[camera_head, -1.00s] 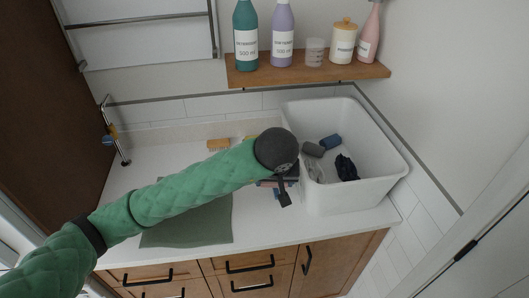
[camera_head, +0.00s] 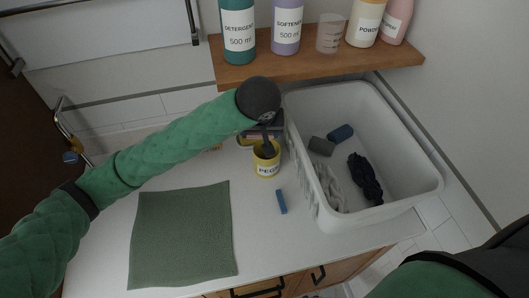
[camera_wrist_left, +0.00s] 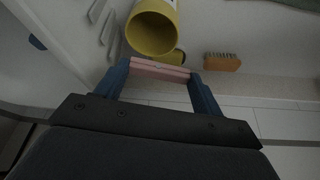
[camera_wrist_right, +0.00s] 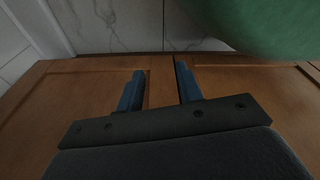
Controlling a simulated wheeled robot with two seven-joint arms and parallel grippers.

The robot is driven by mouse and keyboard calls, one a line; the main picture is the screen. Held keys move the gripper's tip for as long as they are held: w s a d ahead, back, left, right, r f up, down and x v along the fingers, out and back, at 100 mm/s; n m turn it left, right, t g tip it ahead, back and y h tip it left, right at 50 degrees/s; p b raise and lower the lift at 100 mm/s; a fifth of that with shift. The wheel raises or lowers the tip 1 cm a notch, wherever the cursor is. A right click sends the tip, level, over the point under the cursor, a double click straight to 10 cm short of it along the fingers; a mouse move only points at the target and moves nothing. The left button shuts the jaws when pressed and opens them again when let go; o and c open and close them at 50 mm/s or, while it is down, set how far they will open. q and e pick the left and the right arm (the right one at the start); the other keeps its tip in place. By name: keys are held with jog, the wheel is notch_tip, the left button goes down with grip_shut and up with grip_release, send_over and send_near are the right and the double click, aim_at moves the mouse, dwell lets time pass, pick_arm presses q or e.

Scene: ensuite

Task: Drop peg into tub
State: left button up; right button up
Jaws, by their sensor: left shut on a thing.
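The yellow tub (camera_head: 266,166), labelled PEGS, stands on the counter left of the laundry basket. My left gripper (camera_head: 268,147) is at the tub's mouth in the head view. In the left wrist view it is shut on a pink peg (camera_wrist_left: 160,68), which lies crosswise between the fingertips, near the rim of the tub (camera_wrist_left: 152,34). I cannot tell whether the peg is over the opening or beside it. A blue peg (camera_head: 281,201) lies on the counter in front of the tub. My right gripper (camera_wrist_right: 158,88) is open and empty, facing the cabinet doors.
A white basket (camera_head: 425,185) with dark and grey cloth items stands close right of the tub. A green cloth (camera_head: 182,235) lies front left. A wooden shelf (camera_head: 310,63) with bottles hangs above. A brush (camera_wrist_left: 222,62) lies near the wall.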

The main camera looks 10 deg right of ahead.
aim_at(260, 144)
pick_arm(q)
jog(key=shift+s+f, duration=0.1)
jog(key=shift+f, duration=0.25)
jog(key=f, duration=0.5)
jog(key=shift+w, duration=0.2)
jog(key=o, duration=1)
